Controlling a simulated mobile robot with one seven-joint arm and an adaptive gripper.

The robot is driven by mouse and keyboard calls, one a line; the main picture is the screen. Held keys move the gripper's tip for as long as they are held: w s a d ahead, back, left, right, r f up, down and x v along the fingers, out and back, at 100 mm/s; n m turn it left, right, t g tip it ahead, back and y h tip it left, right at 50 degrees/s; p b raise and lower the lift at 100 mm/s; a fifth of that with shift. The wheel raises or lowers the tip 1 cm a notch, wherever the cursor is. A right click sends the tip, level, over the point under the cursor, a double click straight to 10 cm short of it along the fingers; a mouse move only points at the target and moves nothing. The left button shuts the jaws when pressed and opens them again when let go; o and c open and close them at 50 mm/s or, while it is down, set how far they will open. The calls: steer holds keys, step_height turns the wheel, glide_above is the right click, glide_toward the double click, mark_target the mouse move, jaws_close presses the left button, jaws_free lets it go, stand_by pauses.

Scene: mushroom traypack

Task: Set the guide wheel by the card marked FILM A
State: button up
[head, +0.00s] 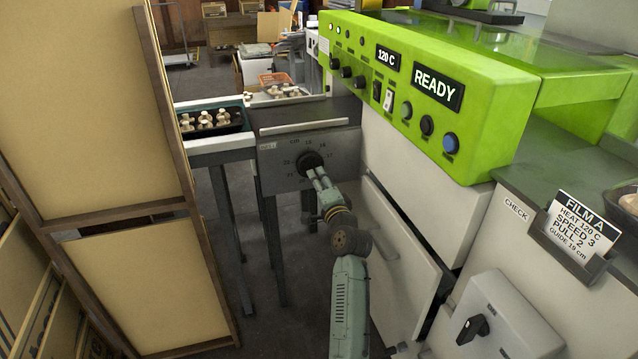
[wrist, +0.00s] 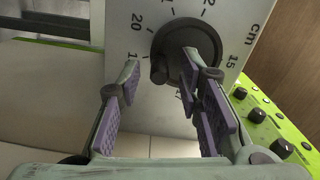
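The guide wheel is a black round knob (head: 310,160) on a grey plate (head: 345,148) with a numbered scale in cm. In the wrist view the knob (wrist: 190,42) has a lobe at its lower left, near the 20 and a partly hidden number; I cannot read its exact setting. My gripper (head: 317,176) is at the knob's front. In the wrist view my gripper (wrist: 162,72) has its purple-padded fingers apart, the right fingertip overlapping the knob, the left one beside it; contact is unclear. The card (head: 577,228) reads FILM A, HEAT 120 C, SPEED 3, PULL 2, GUIDE 19 cm.
A green control panel (head: 470,110) with knobs, a 120 C display and a READY display stands to the right. A dark tray (head: 240,124) of mushrooms sits behind left. A tan panelled frame (head: 140,280) fills the left. A grey box with a black switch (head: 472,329) is lower right.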

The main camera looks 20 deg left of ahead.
steer(key=v, duration=0.7)
steer(key=shift+s+d, duration=0.15)
steer(key=shift+s, duration=0.1)
stand_by(0.3)
